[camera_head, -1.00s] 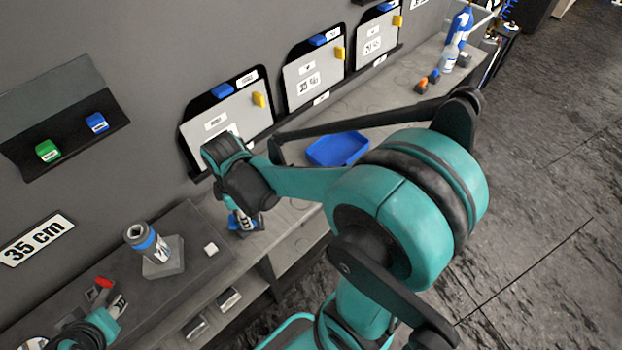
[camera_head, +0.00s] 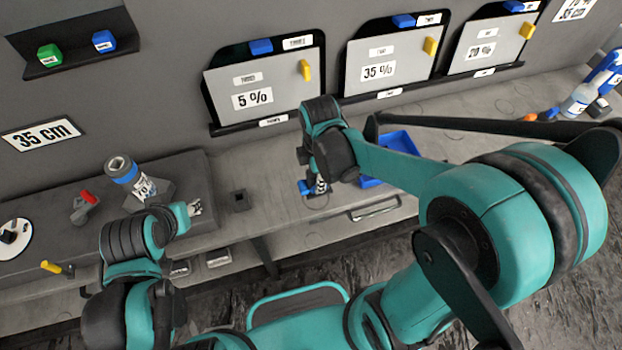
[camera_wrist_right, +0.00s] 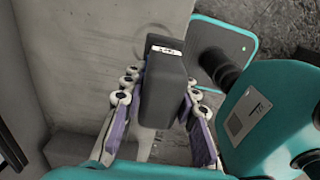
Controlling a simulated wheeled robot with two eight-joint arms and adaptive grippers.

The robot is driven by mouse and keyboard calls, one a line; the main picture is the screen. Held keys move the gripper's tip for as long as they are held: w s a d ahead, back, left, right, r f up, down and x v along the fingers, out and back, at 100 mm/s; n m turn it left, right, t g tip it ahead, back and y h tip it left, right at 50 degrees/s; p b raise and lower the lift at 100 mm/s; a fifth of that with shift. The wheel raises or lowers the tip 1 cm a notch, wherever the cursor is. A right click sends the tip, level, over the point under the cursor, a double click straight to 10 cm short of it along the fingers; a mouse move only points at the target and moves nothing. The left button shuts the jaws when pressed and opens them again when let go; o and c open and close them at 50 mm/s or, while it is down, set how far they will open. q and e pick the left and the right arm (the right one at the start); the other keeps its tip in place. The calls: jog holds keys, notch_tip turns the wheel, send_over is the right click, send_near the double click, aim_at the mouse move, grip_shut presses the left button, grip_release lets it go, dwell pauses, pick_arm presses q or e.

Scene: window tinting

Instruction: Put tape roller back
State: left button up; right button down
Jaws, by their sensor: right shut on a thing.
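My right gripper (camera_head: 315,185) is low over the grey counter, in front of the 5 % panel. In the right wrist view its two fingers (camera_wrist_right: 160,100) are shut on a dark grey block-shaped thing (camera_wrist_right: 165,78) with a small white label. I cannot make out for sure that this is the tape roller. Some blue shows at the fingertips in the head view, and the wrist hides part of it. My left gripper (camera_head: 188,212) is over the raised dark bench at left; its fingers are too small to read.
A grey cylinder with a blue band (camera_head: 122,170) stands tilted in a holder. A small dark square socket (camera_head: 240,200) sits on the counter between the grippers. A blue tray (camera_head: 398,145) lies right of my right gripper. A red-tipped tool (camera_head: 85,205) lies at left.

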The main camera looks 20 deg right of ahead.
jog(key=w+f, duration=0.1)
jog(key=w, duration=0.1)
jog(key=w+f+b, duration=0.1)
jog(key=w, duration=0.1)
jog(key=w+a+f, duration=0.1)
jog(key=shift+w+f, duration=0.4)
notch_tip(320, 180, down, 4)
jog(key=shift+d+r+b, duration=0.1)
jog(key=shift+r+b, duration=0.15)
jog(key=shift+b, duration=0.8)
jog(key=shift+f, duration=0.15)
jog(key=shift+f, duration=0.2)
jog(key=c, duration=1.2)
grip_release()
jog(key=shift+r, duration=0.1)
